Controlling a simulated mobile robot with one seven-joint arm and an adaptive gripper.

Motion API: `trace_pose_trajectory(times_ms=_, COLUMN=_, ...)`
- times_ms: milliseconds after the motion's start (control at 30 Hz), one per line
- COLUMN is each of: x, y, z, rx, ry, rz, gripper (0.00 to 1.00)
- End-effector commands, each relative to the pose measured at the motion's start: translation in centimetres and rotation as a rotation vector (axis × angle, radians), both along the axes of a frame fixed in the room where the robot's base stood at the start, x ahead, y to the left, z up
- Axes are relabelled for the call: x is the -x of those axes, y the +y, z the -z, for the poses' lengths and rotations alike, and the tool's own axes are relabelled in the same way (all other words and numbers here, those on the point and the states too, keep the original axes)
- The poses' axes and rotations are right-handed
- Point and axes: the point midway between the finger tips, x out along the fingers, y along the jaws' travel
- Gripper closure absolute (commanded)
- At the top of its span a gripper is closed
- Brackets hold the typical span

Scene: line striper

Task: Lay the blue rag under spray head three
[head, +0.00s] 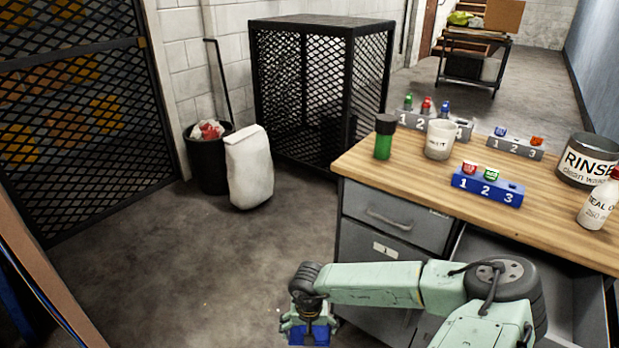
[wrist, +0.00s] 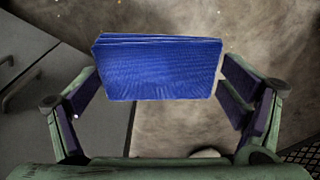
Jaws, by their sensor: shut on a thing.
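The blue rag (wrist: 158,70) is a folded, layered pad between the two fingers of my gripper (wrist: 165,95) in the wrist view. My gripper is shut on it, with the fingers wide apart at its two ends. In the head view my gripper (head: 307,325) hangs low in front of the drawer cabinet, and the rag (head: 309,337) shows at the bottom edge, held above the concrete floor. I cannot make out any spray head in either view.
The wooden workbench (head: 420,185) carries a blue numbered rack (head: 487,188), grey racks, a white cup (head: 440,139), a green bottle (head: 384,138) and a rinse tub (head: 588,160). A black bin (head: 208,170), white bag (head: 249,168) and mesh cage (head: 320,90) stand behind. Floor at left is clear.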

Motion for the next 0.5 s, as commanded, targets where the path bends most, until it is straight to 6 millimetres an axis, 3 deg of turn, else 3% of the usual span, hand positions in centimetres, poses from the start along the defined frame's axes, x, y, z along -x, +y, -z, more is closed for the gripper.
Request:
trace_pose_trajectory(times_ms=300, x=-1.9, y=0.0, z=4.0, rx=-0.003, ry=-0.001, rz=-0.006, gripper=0.32)
trace_pose_trajectory(times_ms=500, x=-1.9, y=-0.2, z=5.0, rx=0.004, ry=0.0, rz=-0.01, gripper=0.32)
